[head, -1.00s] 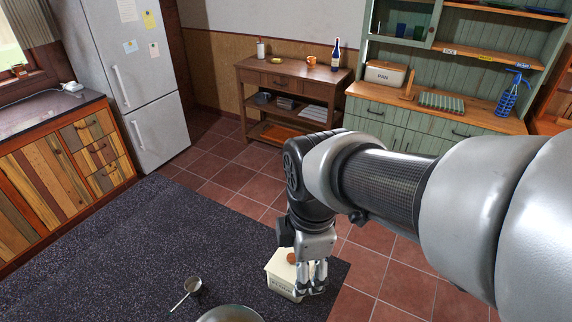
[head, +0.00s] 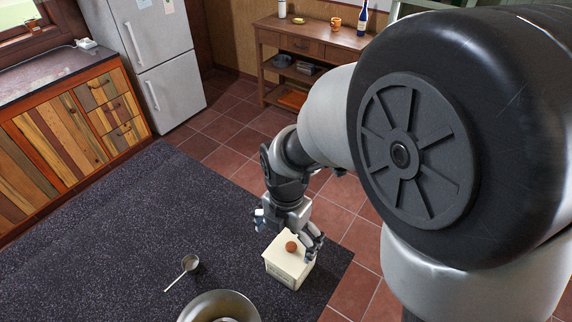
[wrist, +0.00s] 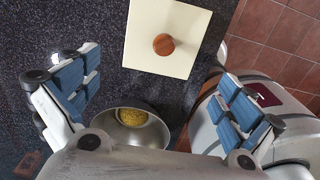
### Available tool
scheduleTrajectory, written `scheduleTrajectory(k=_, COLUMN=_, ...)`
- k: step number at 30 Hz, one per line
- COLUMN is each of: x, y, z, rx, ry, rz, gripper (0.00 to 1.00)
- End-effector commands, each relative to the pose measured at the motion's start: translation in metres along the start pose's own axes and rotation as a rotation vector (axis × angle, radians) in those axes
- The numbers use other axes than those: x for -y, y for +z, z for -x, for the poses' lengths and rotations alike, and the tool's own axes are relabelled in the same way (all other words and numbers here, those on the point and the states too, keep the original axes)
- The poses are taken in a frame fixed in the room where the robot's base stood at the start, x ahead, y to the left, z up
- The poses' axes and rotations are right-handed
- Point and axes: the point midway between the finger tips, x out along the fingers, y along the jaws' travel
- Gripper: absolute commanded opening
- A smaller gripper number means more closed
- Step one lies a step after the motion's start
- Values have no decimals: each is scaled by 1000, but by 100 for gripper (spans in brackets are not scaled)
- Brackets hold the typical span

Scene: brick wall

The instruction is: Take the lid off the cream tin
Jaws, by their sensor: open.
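The cream tin (head: 287,270) stands upright on the dark speckled countertop, near its right corner. Its square cream lid (wrist: 166,33) is on, with a round wooden knob (head: 291,247) in the middle. In the wrist view the knob (wrist: 163,44) shows from above, ahead of and between the fingers. My gripper (head: 284,228) is open and empty, behind and just above the tin in the head view. Its blue-padded fingers (wrist: 155,95) are spread wide in the wrist view. Whether a finger touches the tin cannot be told.
A metal bowl (head: 219,307) holding yellow contents (wrist: 133,117) stands at the near edge of the view. A small ladle or measuring cup (head: 189,264) lies left of the tin. The countertop (head: 110,230) is clear further left. Its right edge is close to the tin.

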Motion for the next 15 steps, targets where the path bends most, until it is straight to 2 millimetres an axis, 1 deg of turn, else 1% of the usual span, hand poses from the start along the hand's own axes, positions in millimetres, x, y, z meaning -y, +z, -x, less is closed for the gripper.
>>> scheduleTrajectory(k=1, x=0, y=0, z=-9, rx=-1, ry=-1, rz=0, gripper=100)
scheduleTrajectory(k=3, x=0, y=0, z=-15, rx=0, ry=-1, rz=-1, gripper=100)
scheduleTrajectory(k=8, x=0, y=0, z=-23, rx=0, ry=0, rz=-1, gripper=100)
scheduleTrajectory(k=15, x=2, y=0, z=-60, rx=-1, ry=-2, rz=-1, gripper=100)
